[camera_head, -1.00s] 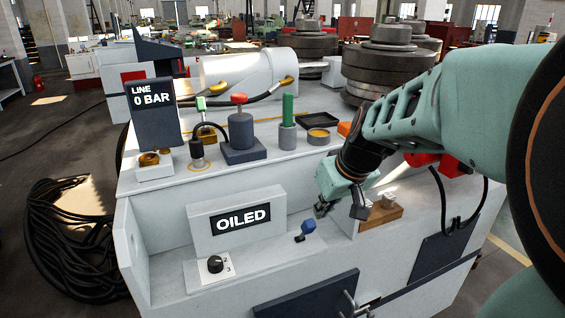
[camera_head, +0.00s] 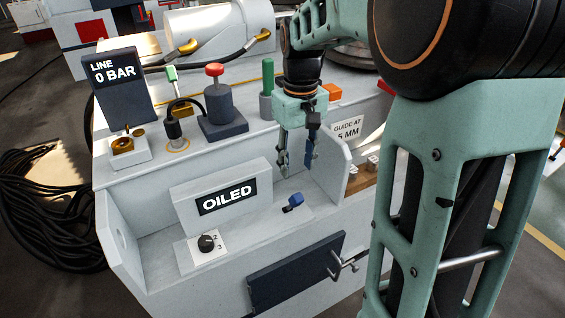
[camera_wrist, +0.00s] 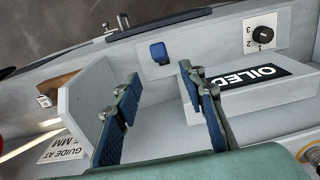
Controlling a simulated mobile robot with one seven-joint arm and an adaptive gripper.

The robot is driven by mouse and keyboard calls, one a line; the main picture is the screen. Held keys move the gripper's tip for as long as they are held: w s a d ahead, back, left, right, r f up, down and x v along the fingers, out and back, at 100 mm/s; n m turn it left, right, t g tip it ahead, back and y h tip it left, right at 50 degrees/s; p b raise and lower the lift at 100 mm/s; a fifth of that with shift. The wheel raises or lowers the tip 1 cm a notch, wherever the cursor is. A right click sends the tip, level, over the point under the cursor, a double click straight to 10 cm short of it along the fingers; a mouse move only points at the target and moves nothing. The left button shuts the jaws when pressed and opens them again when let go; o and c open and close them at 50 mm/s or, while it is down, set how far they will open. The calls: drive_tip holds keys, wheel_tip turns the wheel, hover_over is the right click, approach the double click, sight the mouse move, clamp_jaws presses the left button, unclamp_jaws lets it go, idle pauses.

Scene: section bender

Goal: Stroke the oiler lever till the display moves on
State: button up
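A small lever with a blue knob (camera_head: 292,202) stands on a ledge to the right of the display (camera_head: 227,196), which reads OILED. My gripper (camera_head: 297,168) points down above and slightly behind the lever, apart from it, fingers spread and empty. In the wrist view the blue lever (camera_wrist: 159,53) shows beyond my open gripper (camera_wrist: 160,76), between the directions of the two fingertips. The display (camera_wrist: 250,82) lies to the right there, partly behind the right finger.
A black selector knob (camera_head: 206,243) sits in front of the display. A grey side wall (camera_head: 330,172) stands right of my gripper. Behind are a LINE 0 BAR panel (camera_head: 118,80), a red-capped post (camera_head: 215,100) and a green handle (camera_head: 267,77). A crossed handle (camera_head: 343,264) juts out below.

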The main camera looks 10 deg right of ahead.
sight(296, 195)
drive_tip(key=f, duration=1)
drive_tip(key=shift+s+f, duration=0.2)
drive_tip(key=shift+f, duration=0.15)
drive_tip(key=shift+c, duration=0.5)
clamp_jaws()
